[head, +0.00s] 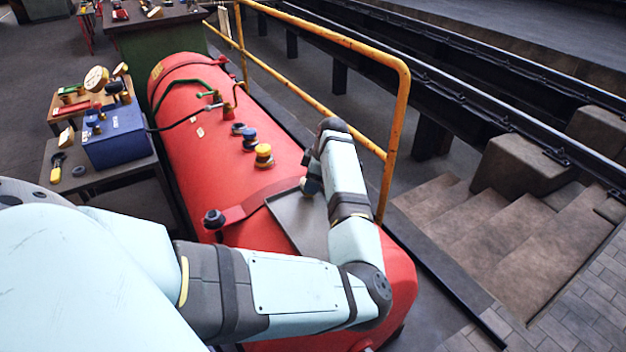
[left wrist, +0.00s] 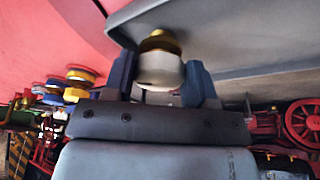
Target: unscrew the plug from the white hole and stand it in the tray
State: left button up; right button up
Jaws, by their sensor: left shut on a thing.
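In the left wrist view, my left gripper (left wrist: 160,78) is shut on a plug (left wrist: 158,68) with a white body and a brass-coloured part beyond it. The grey tray (left wrist: 250,48) is close beside the plug; I cannot tell whether they touch. In the head view, the tray (head: 290,217) lies on top of the red boiler (head: 185,130), and my left gripper (head: 309,184) is at its far right edge, mostly hidden by my arm. I cannot make out the white hole. My right gripper is not in view.
Yellow (head: 263,155) and blue (head: 248,138) fittings stand on the boiler beyond the tray. A dark knob (head: 213,219) is left of it. A yellow railing (head: 395,135) runs close on the right. A blue box (head: 115,138) stands on a side table at left.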

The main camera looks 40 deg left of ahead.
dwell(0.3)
pick_arm(q)
jog(key=shift+w+d+f, duration=0.1)
jog(key=shift+w+f, duration=0.05)
jog(key=shift+f, duration=0.15)
jog(key=o, duration=1.2)
jog(key=shift+c, duration=1)
